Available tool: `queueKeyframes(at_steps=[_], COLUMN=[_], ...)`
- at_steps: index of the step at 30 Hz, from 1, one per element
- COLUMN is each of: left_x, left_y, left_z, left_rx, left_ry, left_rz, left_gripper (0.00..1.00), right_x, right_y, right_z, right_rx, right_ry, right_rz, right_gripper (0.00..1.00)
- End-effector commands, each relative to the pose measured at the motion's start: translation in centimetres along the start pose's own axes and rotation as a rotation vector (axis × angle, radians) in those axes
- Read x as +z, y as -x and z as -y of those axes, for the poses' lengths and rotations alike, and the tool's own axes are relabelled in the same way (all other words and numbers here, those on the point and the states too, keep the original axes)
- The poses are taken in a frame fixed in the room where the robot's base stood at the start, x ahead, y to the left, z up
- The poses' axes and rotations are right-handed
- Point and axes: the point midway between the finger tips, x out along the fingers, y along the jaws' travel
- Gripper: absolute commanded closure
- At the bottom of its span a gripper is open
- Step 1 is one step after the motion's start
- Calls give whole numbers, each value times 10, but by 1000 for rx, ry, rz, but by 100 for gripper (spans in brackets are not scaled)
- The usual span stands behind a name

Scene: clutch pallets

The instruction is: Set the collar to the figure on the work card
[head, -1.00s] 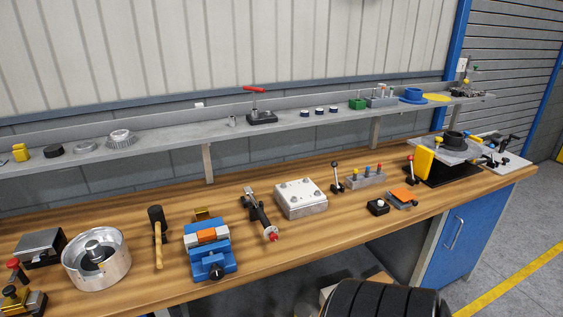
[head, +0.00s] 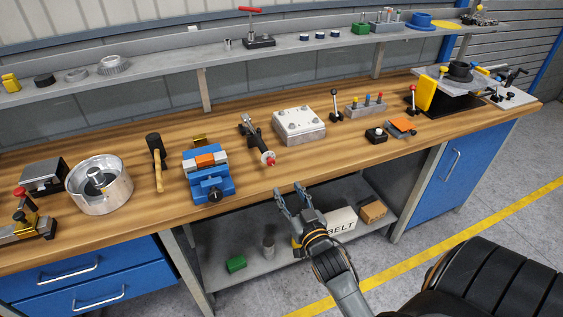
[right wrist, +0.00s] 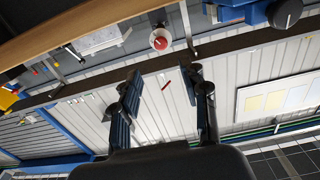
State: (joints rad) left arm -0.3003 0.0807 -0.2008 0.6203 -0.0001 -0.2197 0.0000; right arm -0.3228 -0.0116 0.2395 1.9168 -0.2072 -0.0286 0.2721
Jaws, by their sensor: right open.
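I cannot tell for certain which part is the collar. A black and silver tool with a red end (head: 257,140) lies on the bench between the blue vise and a pale bolted box; its red end (right wrist: 160,39) shows in the right wrist view. No figure is readable on it. A framed board with pale sheets (right wrist: 279,100) shows in the right wrist view; I cannot tell whether one is the work card. My right gripper (head: 290,189) is open and empty, in front of the bench edge below the red end; its fingers (right wrist: 161,82) are apart in the wrist view. My left gripper is out of view.
A lower shelf (head: 250,280) holds boxes. Front bench strips between items are bare.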

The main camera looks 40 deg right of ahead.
Motion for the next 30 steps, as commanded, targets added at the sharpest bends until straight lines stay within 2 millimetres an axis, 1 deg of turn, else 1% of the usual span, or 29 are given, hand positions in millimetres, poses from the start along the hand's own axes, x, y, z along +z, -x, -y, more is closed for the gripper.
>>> queueKeyframes(at_steps=[1, 9, 12, 15, 18, 21, 30], left_x=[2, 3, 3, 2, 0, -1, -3], left_y=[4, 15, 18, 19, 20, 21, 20], left_z=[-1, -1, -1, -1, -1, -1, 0], left_rx=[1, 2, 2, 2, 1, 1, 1], left_ry=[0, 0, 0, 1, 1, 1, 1], left_rz=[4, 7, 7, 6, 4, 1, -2], left_gripper=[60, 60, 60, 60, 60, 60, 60], right_x=[-4, -4, -2, -1, -1, 0, 0], right_y=[-11, -70, -88, -103, -113, -118, -120], right_z=[0, 0, 1, 0, 0, 0, 0], right_rx=[-1, -1, -1, -1, -1, -1, -1], right_ry=[1, 0, 0, 1, 1, 1, 1], right_rz=[-3, -2, 0, 1, 1, 1, 1], right_gripper=[55, 55, 55, 55, 55, 55, 55])
